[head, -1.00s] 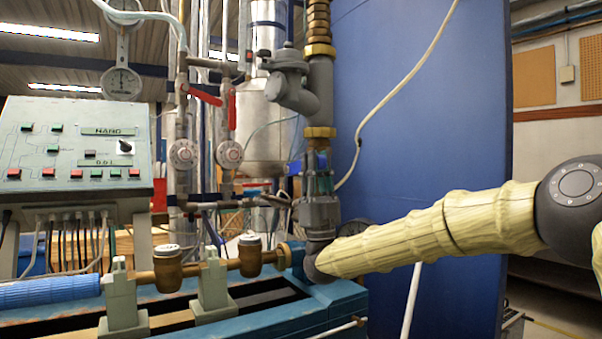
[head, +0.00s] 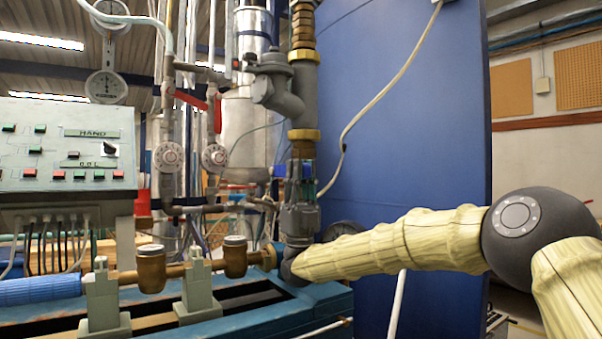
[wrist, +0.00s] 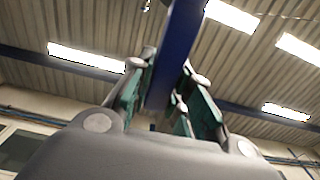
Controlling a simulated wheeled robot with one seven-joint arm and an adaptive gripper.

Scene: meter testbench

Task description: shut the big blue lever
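A blue bar (wrist: 174,55), which looks like the big blue lever, runs up between the fingers of my gripper (wrist: 168,85) in the wrist view. The fingers with green pads stand apart, one on each side of it, and I see no firm grip. Whether a pad touches the bar is unclear. In the head view my gripper (head: 300,178) points upward in front of the pipes, below the brass collar. Small blue parts (head: 279,171) show beside its fingers; most of the lever is hidden there.
A control panel (head: 67,150) stands at the left. Pipes with red levers (head: 190,99) and dials rise beside it. A blue bench (head: 330,297) with brass fittings (head: 151,268) lies below. A large blue panel (head: 420,120) stands behind my arm.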

